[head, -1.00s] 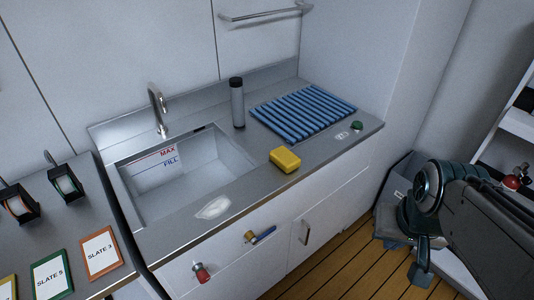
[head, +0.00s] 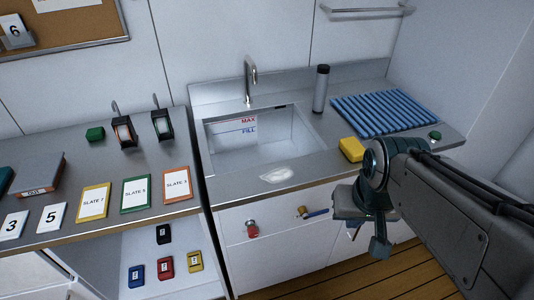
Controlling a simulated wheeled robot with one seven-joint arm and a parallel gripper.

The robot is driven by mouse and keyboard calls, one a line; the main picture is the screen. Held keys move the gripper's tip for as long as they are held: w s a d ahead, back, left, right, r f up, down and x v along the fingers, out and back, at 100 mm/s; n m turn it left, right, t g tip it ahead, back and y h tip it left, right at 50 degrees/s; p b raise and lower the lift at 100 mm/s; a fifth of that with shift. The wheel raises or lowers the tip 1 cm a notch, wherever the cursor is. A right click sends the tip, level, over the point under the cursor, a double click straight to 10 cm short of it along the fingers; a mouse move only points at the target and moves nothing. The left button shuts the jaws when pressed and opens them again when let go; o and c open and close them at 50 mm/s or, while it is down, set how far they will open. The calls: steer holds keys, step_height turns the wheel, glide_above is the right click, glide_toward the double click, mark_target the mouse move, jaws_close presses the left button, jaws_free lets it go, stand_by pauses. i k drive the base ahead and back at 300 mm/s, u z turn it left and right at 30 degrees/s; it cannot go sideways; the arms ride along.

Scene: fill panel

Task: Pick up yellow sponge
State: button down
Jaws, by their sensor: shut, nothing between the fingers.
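The yellow sponge (head: 351,149) lies on the metal counter (head: 320,166), just right of the sink and near the front edge. My arm hides a little of its right side in the picture. My gripper (head: 380,247) is at the end of my arm at the right, pointing down in front of the cabinet. It looks shut and empty, apart from the sponge and below it in the picture.
The sink (head: 290,135) with its tap (head: 250,80) is left of the sponge. A grey bottle (head: 321,88), a blue ribbed mat (head: 385,112) and a green knob (head: 435,135) stand behind or right. Slate cards lie on the left counter.

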mark_target(352, 147)
steer(key=u, duration=0.2)
steer(key=k, duration=0.4)
steer(key=z, duration=0.9)
steer(key=i, duration=1.05)
steer(key=u, duration=0.8)
